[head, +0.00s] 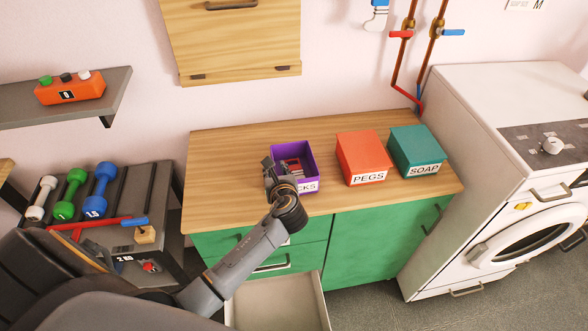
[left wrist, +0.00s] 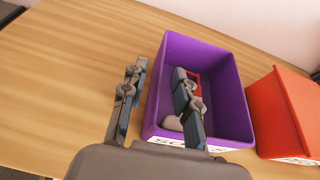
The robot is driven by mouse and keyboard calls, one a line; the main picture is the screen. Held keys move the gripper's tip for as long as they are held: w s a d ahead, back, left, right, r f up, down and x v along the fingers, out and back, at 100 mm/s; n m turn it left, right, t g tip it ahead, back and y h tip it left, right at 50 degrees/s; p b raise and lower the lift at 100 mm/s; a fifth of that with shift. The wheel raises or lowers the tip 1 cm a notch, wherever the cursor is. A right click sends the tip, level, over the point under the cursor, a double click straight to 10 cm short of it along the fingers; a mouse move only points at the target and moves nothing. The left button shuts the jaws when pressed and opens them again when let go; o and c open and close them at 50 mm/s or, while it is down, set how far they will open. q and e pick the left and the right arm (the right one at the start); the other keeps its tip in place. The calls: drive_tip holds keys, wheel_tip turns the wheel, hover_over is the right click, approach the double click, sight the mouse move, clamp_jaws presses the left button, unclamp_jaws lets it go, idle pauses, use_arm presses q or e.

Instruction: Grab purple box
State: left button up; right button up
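The purple box (head: 303,154) is an open-topped bin on the wooden counter, with a white label partly hidden by my gripper. In the left wrist view the purple box (left wrist: 228,75) has something red and something greyish inside. My left gripper (head: 277,172) is at the box's left wall. In the left wrist view the left gripper (left wrist: 160,85) is open, with one finger outside the left wall and the other inside the box. The wall stands between the fingers, and I cannot see them pressing on it. My right gripper is not in view.
A red PEGS box (head: 362,156) and a teal SOAP box (head: 416,148) stand to the right on the counter (head: 225,165). A drawer (head: 280,302) is open below. A white washing machine (head: 500,130) stands right, a dumbbell rack (head: 120,230) left. The counter's left part is clear.

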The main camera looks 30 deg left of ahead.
use_arm(q)
drive_tip(key=x, duration=0.3)
drive_tip(key=shift+a+f, duration=0.1)
drive_tip(key=shift+f, duration=0.05)
drive_tip(key=c, duration=0.5)
clamp_jaws()
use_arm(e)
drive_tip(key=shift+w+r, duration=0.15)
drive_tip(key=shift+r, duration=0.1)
use_arm(q)
drive_tip(key=shift+r, duration=0.2)
